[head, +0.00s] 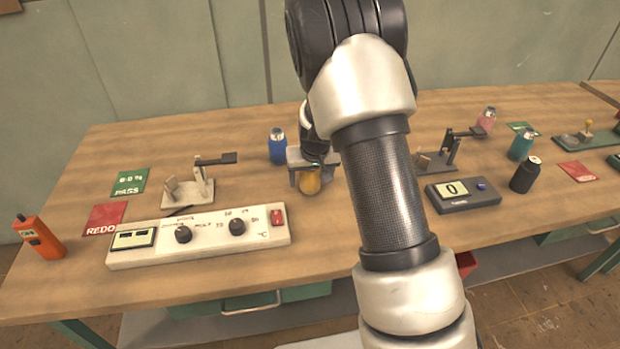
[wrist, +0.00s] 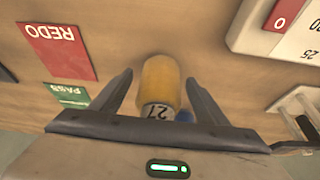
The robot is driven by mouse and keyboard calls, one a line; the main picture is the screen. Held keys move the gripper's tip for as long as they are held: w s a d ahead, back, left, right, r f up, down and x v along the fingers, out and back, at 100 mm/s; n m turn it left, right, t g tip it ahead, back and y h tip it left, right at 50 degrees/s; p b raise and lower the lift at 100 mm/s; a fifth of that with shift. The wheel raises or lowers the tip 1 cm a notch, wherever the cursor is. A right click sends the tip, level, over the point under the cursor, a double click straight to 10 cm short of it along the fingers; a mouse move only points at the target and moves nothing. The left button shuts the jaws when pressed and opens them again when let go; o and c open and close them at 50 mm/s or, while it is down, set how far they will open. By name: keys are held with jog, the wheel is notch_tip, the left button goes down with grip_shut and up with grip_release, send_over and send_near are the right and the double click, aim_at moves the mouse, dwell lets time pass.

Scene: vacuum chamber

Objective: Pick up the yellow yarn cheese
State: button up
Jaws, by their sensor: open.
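The yellow yarn cheese (head: 310,184) is on the wooden bench near the middle in the head view, partly hidden by my gripper (head: 309,172). In the wrist view the yarn cheese (wrist: 160,82) is a yellow cylinder with a pale end marked 27. My gripper (wrist: 159,80) is open there, with one finger on each side of the yarn cheese. Gaps show between it and both fingers. It does not look gripped.
A blue bobbin (head: 277,147) stands just left of my gripper. A white control box (head: 200,236) lies in front and left, with a metal stand (head: 188,190) behind it. A black scale (head: 462,195) and dark bobbin (head: 525,175) are to the right. REDO (head: 106,218) and PASS (head: 131,182) cards lie left.

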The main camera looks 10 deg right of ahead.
jog(key=shift+w+f, duration=0.1)
jog(key=shift+f, duration=0.1)
jog(key=c, duration=1.2)
